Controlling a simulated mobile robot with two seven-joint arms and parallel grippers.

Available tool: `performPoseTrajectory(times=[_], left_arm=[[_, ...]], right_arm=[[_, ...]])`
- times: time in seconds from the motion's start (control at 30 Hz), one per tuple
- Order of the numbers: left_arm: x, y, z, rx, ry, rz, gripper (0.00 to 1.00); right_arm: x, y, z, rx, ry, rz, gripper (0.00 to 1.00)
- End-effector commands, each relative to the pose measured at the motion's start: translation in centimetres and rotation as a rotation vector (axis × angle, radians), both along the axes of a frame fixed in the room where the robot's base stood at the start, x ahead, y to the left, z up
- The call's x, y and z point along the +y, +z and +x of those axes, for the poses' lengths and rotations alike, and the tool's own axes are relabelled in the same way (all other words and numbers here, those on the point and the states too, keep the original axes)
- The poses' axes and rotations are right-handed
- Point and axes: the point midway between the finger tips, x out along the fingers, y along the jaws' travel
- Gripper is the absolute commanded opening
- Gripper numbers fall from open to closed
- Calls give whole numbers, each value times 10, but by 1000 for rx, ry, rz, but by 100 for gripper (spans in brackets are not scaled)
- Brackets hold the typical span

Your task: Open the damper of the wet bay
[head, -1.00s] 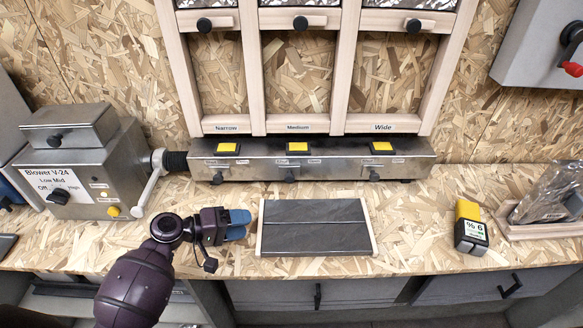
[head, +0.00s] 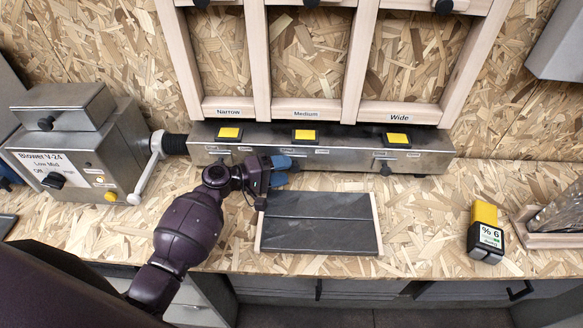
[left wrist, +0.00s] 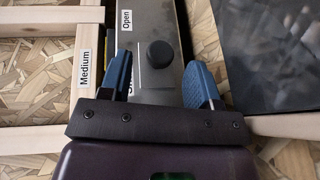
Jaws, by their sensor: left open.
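A long metal duct box (head: 350,155) runs below three wooden bays labelled Narrow (head: 228,111), Medium (head: 312,113) and Wide (head: 400,117). Small dark damper knobs sit on its front; the one under Wide (head: 385,168) shows clearly. My left gripper (head: 281,170) is at the duct's front, below Medium. In the left wrist view its blue fingers (left wrist: 160,80) are apart, with a round black knob (left wrist: 160,53) between them, not visibly gripped. An "Open" label (left wrist: 127,20) lies beside the knob; another label is partly hidden. I cannot tell which bay is wet. My right gripper is out of view.
A grey slate-covered board (head: 318,236) lies on the bench just under my left gripper. The blower box (head: 75,150) with its lever (head: 147,175) stands at left. A yellow and black meter (head: 486,232) reading "% 6" stands at right. Bench between board and meter is clear.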

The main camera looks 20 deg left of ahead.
Motion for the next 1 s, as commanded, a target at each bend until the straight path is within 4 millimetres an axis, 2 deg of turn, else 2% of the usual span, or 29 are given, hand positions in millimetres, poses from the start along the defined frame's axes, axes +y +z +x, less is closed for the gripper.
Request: performPoseTrajectory(times=[0.23,0.6,1.0], left_arm=[[-19,-3,16,-1,0,-1,57],[-23,-4,18,1,0,1,57],[-22,-4,18,0,0,0,0]], right_arm=[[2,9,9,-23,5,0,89],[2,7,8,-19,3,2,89],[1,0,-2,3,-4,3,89]])
